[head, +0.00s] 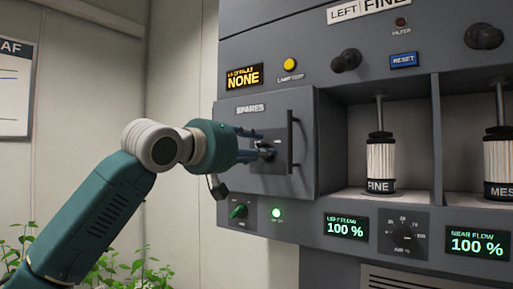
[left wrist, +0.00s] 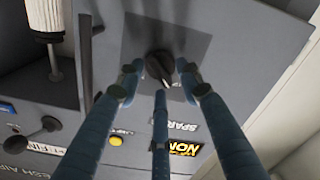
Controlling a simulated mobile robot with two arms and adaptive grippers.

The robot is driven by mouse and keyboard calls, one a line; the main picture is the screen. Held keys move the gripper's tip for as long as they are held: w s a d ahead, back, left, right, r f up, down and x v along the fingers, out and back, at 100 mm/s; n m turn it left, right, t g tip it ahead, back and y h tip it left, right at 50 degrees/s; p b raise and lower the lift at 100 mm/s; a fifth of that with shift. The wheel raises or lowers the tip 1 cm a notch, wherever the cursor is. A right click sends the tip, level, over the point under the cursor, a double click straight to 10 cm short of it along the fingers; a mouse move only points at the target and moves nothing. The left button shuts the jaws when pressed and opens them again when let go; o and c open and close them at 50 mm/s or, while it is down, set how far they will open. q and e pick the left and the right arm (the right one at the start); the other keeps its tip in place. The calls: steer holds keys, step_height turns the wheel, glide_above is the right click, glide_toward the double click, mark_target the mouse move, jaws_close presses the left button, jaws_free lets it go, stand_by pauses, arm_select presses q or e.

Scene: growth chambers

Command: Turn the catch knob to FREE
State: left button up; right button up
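The catch knob (left wrist: 158,64) is a dark round knob with a pointer on a grey plate on the SPARES door. In the head view the knob (head: 267,153) is partly hidden by my fingers. My left gripper (head: 258,146) reaches in from the left, with its fingertips at the door front. In the left wrist view the left gripper's blue fingers (left wrist: 158,78) stand on both sides of the knob, with gaps visible, and a third finger lies below it. The gripper looks open. Position markings around the knob are not readable. My right gripper is out of view.
The SPARES door (head: 239,121) has a vertical bar handle (head: 291,142) right of the knob. Below are a green knob (head: 239,211) and a lit green lamp (head: 276,213). An open bay with a FINE filter (head: 381,165) is to the right. Plants (head: 130,270) stand at lower left.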

arm_select(q)
jaws_close()
steer(key=m+p, duration=0.1)
steer(key=m, duration=0.1)
steer(key=m+p, duration=0.1)
steer(key=p, duration=0.1)
steer(key=shift+s+d+r+m, duration=0.1)
steer(key=shift+d+r+m, duration=0.05)
steer(key=shift+m, duration=0.25)
steer(key=m+p, duration=0.3)
steer(key=m, duration=0.2)
steer(key=shift+s+d, duration=0.1)
steer(key=m+p, duration=0.1)
steer(key=m, duration=0.2)
steer(key=m+p, duration=0.2)
steer(key=m, duration=0.1)
steer(key=m+p, duration=0.2)
steer(key=m, duration=0.1)
steer(key=shift+d+f, duration=0.1)
steer(key=shift+f, duration=0.3)
steer(key=shift+p, duration=0.35)
